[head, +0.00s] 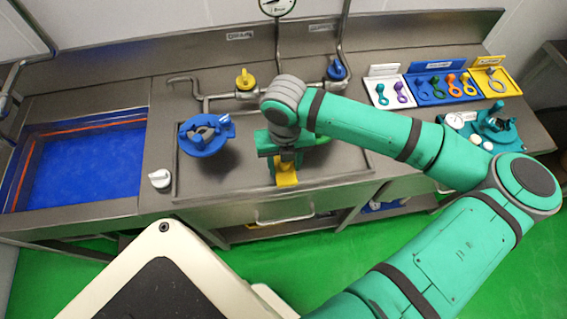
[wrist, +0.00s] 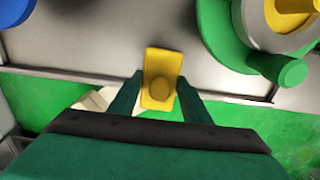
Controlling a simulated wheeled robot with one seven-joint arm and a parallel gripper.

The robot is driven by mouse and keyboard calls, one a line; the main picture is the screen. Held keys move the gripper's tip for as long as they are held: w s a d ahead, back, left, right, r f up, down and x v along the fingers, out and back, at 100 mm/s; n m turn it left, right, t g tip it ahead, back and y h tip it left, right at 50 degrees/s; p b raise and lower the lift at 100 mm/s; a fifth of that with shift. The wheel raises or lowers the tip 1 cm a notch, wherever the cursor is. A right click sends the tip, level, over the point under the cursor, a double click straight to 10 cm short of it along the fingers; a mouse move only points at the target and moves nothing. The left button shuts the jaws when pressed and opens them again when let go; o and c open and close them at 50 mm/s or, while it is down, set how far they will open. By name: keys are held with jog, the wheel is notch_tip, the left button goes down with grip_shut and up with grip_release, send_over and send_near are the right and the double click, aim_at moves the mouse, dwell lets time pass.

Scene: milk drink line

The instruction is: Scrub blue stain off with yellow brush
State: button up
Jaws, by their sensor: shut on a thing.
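My gripper (head: 285,160) is over the front edge of the steel counter, right of centre of the work area in the head view. It is shut on the yellow brush (head: 287,177), a small yellow block. In the wrist view the brush (wrist: 160,58) sits between the two green fingers, with a round knob facing the camera. Its bristle side is hidden. I cannot make out a blue stain in either view; my gripper and arm cover part of the counter.
A blue round fitting (head: 206,140) stands left of my gripper. A green round fitting (wrist: 222,35) is close on the right in the wrist view. A blue-floored basin (head: 85,165) is at left. A white knob (head: 160,179) is near the front edge. Coloured trays (head: 440,98) are at back right.

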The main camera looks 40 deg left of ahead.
jog(key=shift+r, duration=2.8)
jog(key=shift+r, duration=0.1)
jog(key=shift+r, duration=1.4)
